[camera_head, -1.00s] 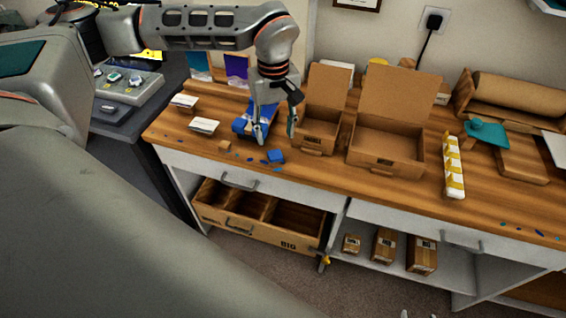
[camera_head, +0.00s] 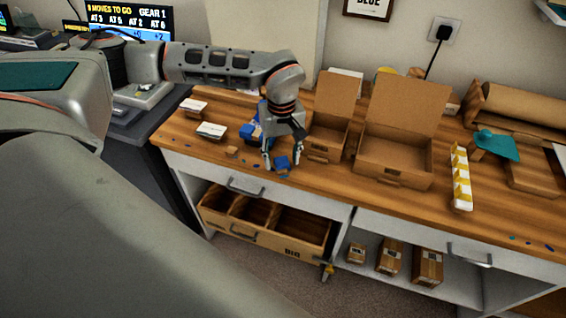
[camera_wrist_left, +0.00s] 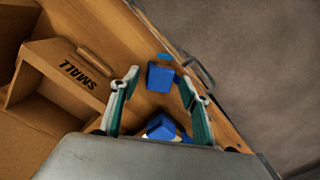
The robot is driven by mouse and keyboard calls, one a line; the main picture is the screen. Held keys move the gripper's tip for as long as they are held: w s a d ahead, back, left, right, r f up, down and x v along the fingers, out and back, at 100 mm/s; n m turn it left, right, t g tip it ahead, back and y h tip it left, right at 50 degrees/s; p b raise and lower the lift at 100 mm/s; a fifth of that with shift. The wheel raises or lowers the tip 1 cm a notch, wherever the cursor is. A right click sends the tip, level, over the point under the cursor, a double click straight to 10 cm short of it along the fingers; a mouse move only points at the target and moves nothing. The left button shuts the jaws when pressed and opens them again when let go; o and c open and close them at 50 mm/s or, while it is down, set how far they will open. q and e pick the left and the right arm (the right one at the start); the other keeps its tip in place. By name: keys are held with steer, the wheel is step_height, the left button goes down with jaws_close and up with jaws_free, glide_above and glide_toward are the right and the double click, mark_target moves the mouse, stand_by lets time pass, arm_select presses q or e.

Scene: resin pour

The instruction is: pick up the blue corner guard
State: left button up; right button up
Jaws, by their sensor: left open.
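The blue corner guard (camera_head: 282,164) is a small blue block-like piece on the wooden bench top, near its front edge. It also shows in the left wrist view (camera_wrist_left: 160,77), between the fingertips or just beyond them. My left gripper (camera_head: 283,158) is open and points down over the guard, with one finger to each side. I cannot tell whether the fingers touch it. My right gripper is not in view.
A larger blue object (camera_head: 252,132) stands behind the left gripper. Open cardboard boxes (camera_head: 398,158) are close on the right. A small brown block (camera_head: 232,152) and blue scraps lie to the left. A drawer (camera_head: 215,211) is open below the bench edge.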

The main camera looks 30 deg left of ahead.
arm_select(q)
steer(key=c, duration=0.9)
steer(key=shift+o, duration=0.2)
steer(key=shift+r, duration=0.15)
